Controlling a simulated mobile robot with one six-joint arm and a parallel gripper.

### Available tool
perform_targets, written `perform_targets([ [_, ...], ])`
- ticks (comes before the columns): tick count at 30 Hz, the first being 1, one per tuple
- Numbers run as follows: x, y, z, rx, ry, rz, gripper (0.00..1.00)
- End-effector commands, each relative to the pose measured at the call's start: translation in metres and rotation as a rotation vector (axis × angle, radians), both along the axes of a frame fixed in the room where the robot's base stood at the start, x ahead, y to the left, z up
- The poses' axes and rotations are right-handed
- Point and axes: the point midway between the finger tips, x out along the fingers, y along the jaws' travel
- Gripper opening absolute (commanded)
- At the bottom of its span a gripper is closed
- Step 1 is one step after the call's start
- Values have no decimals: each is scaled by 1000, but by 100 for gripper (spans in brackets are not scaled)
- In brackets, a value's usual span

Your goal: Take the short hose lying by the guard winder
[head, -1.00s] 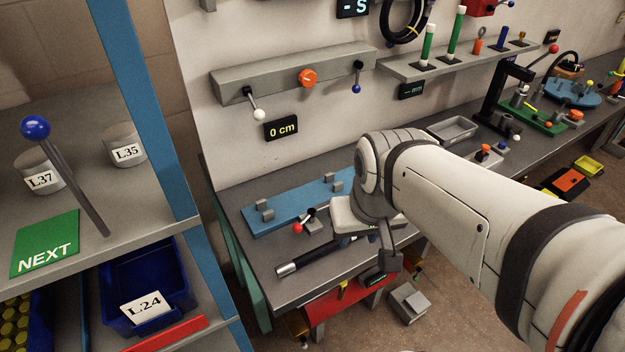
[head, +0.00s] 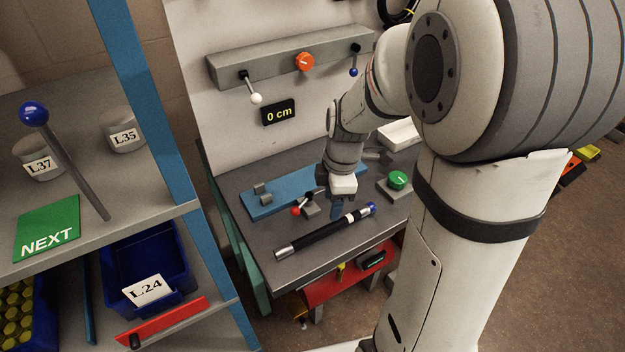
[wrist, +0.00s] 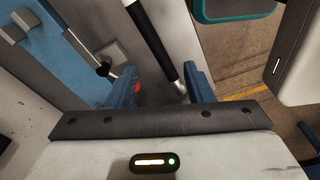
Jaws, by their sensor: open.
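The short black hose (head: 325,234) lies on the grey bench top in front of a long blue fixture. It has a silver fitting at its left end, a white band, and a blue end at the right. My gripper (head: 337,209) is open and points down just behind the hose, near its right half. In the wrist view the two blue fingers of my gripper (wrist: 163,82) stand apart, and the hose (wrist: 154,42) runs between them in the picture, a silver end near the right finger. I cannot tell the height left above the hose.
The blue fixture (head: 262,206) carries grey blocks and lies by the wall. A small lever with a red knob (head: 295,211) stands close behind the hose. A green button (head: 398,180) is to the right. A blue shelf post (head: 150,100) rises at left.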

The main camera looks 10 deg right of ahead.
Motion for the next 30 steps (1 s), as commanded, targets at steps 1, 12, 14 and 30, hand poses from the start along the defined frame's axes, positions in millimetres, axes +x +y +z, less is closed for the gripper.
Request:
perform_targets([
  [1,6,-1,-10,6,11,82,47],
  [12,23,-2,-48,29,21,382,47],
  [14,23,-1,-54,29,21,383,47],
  [30,18,0,-114,27,19,380,47],
])
